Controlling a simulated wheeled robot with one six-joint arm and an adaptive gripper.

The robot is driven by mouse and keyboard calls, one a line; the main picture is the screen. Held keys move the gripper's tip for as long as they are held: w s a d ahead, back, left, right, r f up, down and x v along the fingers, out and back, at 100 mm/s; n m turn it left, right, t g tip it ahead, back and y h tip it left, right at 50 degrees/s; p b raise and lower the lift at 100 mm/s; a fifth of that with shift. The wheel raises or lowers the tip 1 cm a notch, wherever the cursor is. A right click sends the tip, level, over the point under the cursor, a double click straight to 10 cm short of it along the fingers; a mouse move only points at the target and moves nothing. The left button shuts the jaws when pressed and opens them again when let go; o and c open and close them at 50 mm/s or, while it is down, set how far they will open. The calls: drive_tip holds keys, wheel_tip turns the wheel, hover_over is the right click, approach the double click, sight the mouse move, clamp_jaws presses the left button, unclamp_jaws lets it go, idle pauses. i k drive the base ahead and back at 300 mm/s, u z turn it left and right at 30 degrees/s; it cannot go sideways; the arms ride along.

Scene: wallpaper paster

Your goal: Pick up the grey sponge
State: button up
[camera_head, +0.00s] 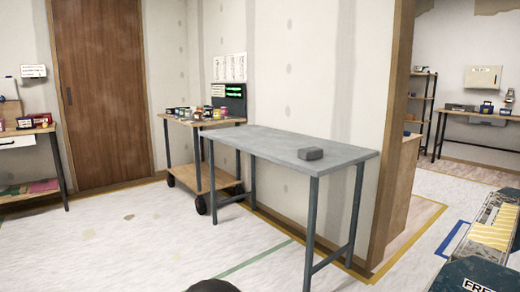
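A grey block, which looks like the grey sponge (310,153), lies on the bare top of a grey metal table (258,141). It sits toward the right half of the tabletop, near the front edge. Nothing else stands on that table. My gripper's fingers do not show in the head view. A dark rounded shape at the bottom edge is too cut off to identify.
A wheeled cart (218,183) with jars and small boxes stands behind the table's left end. A wooden partition end (392,130) rises by the table's right end. A workbench (22,132) is at far left. The floor (130,235) in front is mostly clear.

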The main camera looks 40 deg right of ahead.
sight(311, 154)
drive_tip(key=i, duration=1.65)
drive_tip(key=z, duration=1.25)
drive_tip(key=i, duration=1)
drive_tip(key=z, duration=1.3)
drive_tip(key=i, duration=0.25)
drive_tip(key=z, duration=0.05)
